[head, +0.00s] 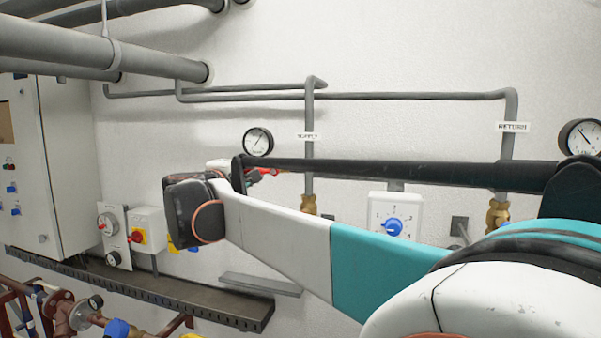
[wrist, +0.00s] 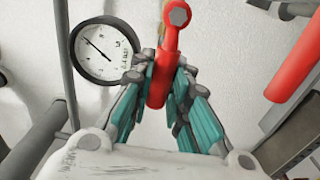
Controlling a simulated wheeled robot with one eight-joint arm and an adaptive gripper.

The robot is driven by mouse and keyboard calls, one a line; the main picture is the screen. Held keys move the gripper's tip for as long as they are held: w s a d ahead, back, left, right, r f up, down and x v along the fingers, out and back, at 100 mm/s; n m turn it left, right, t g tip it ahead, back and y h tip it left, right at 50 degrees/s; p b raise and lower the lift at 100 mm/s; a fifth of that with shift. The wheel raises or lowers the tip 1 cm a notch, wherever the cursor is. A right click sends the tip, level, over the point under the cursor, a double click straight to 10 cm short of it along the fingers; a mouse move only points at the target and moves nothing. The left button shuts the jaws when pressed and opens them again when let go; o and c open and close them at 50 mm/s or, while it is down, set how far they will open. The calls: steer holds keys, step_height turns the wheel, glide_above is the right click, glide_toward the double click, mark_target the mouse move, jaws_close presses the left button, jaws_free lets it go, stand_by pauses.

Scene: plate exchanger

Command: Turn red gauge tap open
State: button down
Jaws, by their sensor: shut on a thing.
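The red gauge tap's lever (wrist: 158,85) is between my gripper's fingers in the wrist view, with its round bolted end (wrist: 179,16) at the top. My gripper (wrist: 162,68) is shut on this lever, its teal-padded fingers on both sides. A round white gauge (wrist: 104,50) with a black rim is just left of the lever. In the head view a small piece of red (head: 266,171) shows below the gauge (head: 258,142). My arm hides most of the tap and the gripper there.
A second red bar (wrist: 297,55) is at the right of the wrist view. Grey pipes (head: 400,96) run along the white wall. A white box with a blue knob (head: 393,227) is behind my arm. Another gauge (head: 580,137) is at far right.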

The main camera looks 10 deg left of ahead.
steer(key=c, duration=1.5)
jaws_free()
